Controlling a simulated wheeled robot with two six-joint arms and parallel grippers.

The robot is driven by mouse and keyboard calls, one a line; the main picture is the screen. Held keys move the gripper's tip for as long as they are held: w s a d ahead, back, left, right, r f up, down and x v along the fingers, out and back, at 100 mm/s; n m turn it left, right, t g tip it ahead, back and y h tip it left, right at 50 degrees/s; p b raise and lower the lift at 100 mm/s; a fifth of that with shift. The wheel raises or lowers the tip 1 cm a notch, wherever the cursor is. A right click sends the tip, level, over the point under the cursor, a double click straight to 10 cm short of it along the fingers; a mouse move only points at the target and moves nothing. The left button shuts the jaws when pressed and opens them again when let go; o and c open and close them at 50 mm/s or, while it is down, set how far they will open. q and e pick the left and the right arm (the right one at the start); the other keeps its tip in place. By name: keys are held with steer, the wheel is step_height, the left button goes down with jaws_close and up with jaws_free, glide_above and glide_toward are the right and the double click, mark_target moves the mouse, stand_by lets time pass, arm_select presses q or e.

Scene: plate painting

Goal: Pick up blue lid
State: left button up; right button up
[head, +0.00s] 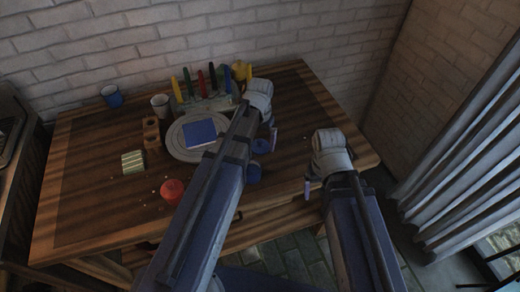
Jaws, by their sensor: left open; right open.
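Two small round blue things lie near the middle of the table, right of the plate. The upper one (261,146) is low and lid-like, beside my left gripper. The lower one (254,172) looks like a small pot, partly hidden by my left arm; I cannot tell for sure which is the lid. My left gripper (273,138) is open and points down close to the upper blue thing, with no clear grip on it. My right gripper (308,187) is open and empty near the table's front right edge.
A grey plate (174,140) carries a blue square (200,133). Behind it stand several coloured markers (200,83). A red pot (172,190), striped block (133,162), wooden holder (152,133), white cup (160,105) and blue-white cup (112,96) stand left. The table's right side is mostly clear.

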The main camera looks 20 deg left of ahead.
mark_target(260, 141)
arm_select(q)
steer(key=shift+r, duration=0.1)
steer(key=c, duration=1.1)
steer(key=shift+r, duration=0.1)
step_height(260, 141, up, 10)
steer(key=p, duration=1)
